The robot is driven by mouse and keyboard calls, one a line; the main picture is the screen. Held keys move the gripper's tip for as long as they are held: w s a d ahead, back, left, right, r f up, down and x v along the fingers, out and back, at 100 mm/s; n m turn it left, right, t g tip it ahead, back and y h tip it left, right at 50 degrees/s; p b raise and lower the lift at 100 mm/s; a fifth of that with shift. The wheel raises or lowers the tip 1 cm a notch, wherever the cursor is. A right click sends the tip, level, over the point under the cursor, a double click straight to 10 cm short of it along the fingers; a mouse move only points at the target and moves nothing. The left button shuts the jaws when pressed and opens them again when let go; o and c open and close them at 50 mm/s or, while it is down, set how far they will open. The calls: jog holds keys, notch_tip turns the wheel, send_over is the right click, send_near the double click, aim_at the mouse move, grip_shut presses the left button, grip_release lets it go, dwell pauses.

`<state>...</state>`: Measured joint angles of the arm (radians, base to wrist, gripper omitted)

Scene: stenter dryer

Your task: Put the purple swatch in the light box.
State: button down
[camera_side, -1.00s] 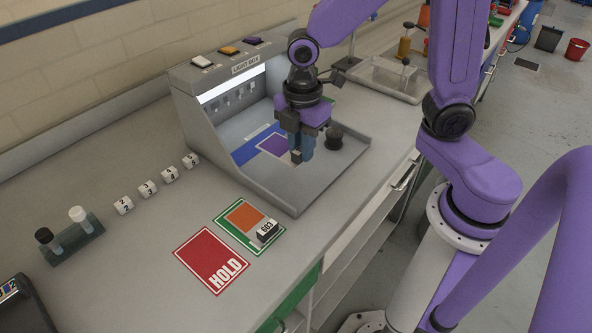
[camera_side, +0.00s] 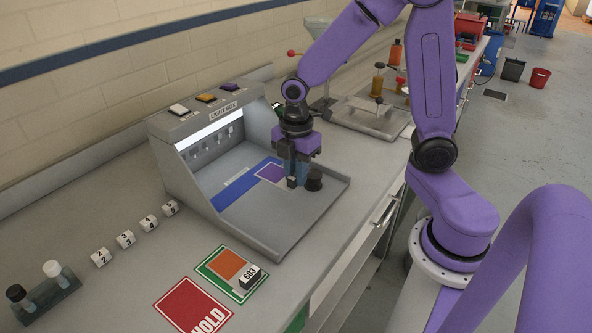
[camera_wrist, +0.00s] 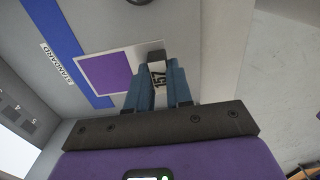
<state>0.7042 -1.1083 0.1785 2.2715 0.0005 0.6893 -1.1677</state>
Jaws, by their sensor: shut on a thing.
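The purple swatch (camera_side: 270,173) is a purple square on a pale card with a small block marked 157 (camera_wrist: 157,75) at its edge. It is over the light box (camera_side: 277,243) floor, beside and partly over the blue strip (camera_side: 235,201). The swatch also shows in the wrist view (camera_wrist: 107,74), left of the fingers. My gripper (camera_side: 292,181) points down inside the box and is shut on the 157 block. The fingers hide part of the block. Whether the card touches the floor, I cannot tell.
A black round knob-like piece (camera_side: 313,180) stands in the box, just right of my gripper. An orange swatch (camera_side: 231,265) with block 603 lies on a green-edged card. A red HOLD card (camera_side: 190,305) and several numbered cubes (camera_side: 125,239) lie on the bench.

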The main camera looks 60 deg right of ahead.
aim_at(296, 205)
jog(key=shift+f, duration=3.25)
jog(key=c, duration=0.9)
grip_release()
jog(key=shift+c, duration=0.2)
jog(key=shift+r, duration=0.15)
notch_tip(296, 205, up, 16)
jog(key=s+a+f+m, duration=0.1)
jog(key=s+f+m, duration=0.1)
jog(key=s, duration=0.7)
jog(key=s+a+f+m, duration=0.2)
jog(key=s+m, duration=0.1)
jog(key=s, duration=0.6)
jog(key=shift+s+a, duration=0.15)
jog(key=shift+s, duration=0.2)
